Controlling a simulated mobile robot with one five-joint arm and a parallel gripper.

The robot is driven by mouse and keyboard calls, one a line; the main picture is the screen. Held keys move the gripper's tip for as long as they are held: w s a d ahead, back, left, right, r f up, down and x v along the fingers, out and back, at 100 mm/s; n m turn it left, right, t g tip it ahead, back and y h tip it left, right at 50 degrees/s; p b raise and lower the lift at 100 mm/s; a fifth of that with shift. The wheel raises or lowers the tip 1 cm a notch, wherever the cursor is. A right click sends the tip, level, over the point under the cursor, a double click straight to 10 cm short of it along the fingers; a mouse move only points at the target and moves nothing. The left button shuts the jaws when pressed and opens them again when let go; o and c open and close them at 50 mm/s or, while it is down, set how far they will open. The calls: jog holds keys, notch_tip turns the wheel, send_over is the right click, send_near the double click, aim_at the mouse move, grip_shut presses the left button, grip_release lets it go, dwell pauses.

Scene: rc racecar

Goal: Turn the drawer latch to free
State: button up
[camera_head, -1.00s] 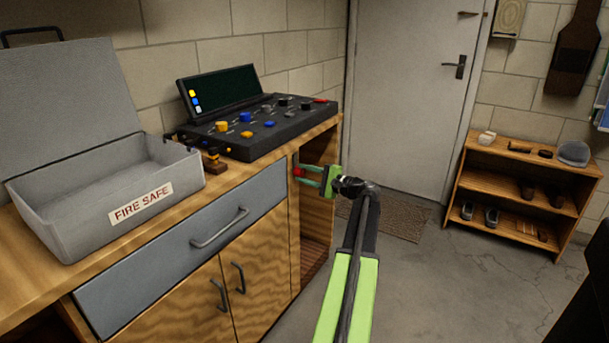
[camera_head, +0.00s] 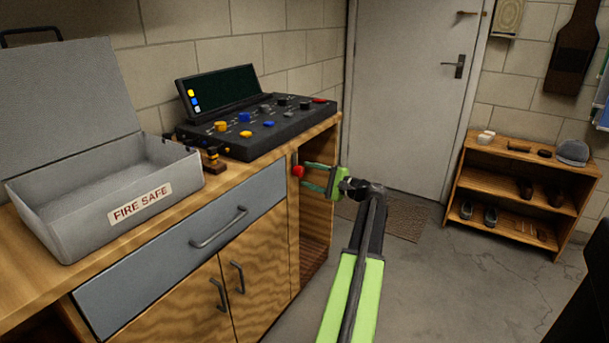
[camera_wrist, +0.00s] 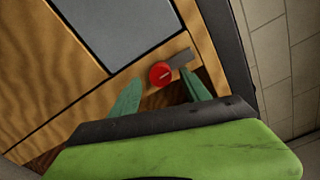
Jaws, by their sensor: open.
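The drawer latch is a round red knob (camera_head: 298,171) with a grey metal tab (camera_wrist: 182,58), on the wooden cabinet front to the right of the grey drawer (camera_head: 180,255). In the wrist view the red knob (camera_wrist: 161,74) shows a pale line on its face, and the tab points to the upper right. My gripper (camera_head: 305,178) has its green fingers apart, pointing at the knob from the right. In the wrist view the fingers (camera_wrist: 160,92) stand on either side below the knob, with nothing between them; contact cannot be told.
A grey fire safe box (camera_head: 60,215) with its lid up and a dark control console (camera_head: 260,125) stand on the cabinet top. An open cabinet bay (camera_head: 316,215) lies below and right of the latch. A wooden shelf (camera_head: 520,180) stands farther right beyond free floor.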

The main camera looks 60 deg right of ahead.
jog(key=s, duration=1.4)
jog(key=shift+s, duration=0.4)
